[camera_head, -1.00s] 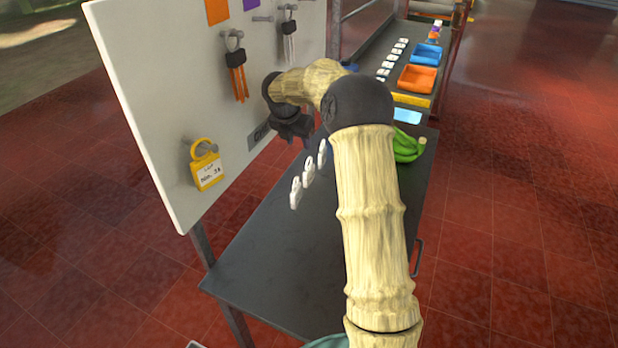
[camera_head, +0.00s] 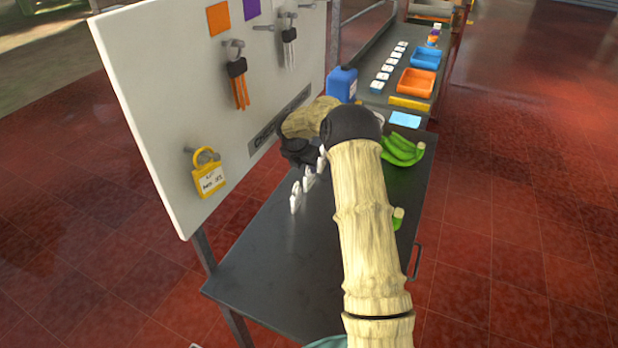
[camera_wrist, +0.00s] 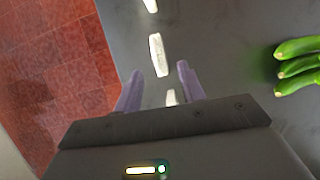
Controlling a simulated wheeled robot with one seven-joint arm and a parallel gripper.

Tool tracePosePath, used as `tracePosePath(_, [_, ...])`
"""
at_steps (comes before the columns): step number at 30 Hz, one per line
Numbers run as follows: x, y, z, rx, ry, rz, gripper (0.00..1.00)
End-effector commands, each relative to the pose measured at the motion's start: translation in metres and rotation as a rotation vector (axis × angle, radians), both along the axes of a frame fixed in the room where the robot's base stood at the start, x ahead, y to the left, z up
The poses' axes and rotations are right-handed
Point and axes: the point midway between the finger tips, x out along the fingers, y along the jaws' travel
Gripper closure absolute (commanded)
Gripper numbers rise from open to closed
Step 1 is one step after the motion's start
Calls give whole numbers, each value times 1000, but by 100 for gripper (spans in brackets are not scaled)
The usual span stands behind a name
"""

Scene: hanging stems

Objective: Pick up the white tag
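Several small white tags stand in a row on the dark table (camera_head: 262,262). In the head view the nearest white tag (camera_head: 295,198) and the middle one (camera_head: 309,179) are clear, and a third (camera_head: 322,160) is beside my gripper (camera_head: 300,153). In the wrist view, one white tag (camera_wrist: 158,55) lies just ahead of the fingertips, another (camera_wrist: 171,97) is between the fingers and partly hidden, and a third (camera_wrist: 150,5) is at the top edge. My gripper (camera_wrist: 159,76) is open, its fingers apart above the table. I cannot tell whether it touches a tag.
Green bananas (camera_head: 402,150) lie right of my arm, also in the wrist view (camera_wrist: 297,65). A blue canister (camera_head: 342,84) stands behind. The white board (camera_head: 160,110) rises at left, with a yellow padlock (camera_head: 209,180) and orange strips (camera_head: 239,90) on pegs. The table's near part is clear.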

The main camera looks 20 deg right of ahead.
Motion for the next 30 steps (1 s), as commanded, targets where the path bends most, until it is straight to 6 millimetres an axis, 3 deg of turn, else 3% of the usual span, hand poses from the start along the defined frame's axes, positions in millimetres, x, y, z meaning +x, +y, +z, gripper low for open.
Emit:
tracePosePath(14, [3,-3,-9,0,0,-1,60])
tracePosePath(24, [13,-14,-46,1,2,-1,60])
tracePosePath(30, [15,-16,-53,-1,-1,0,60])
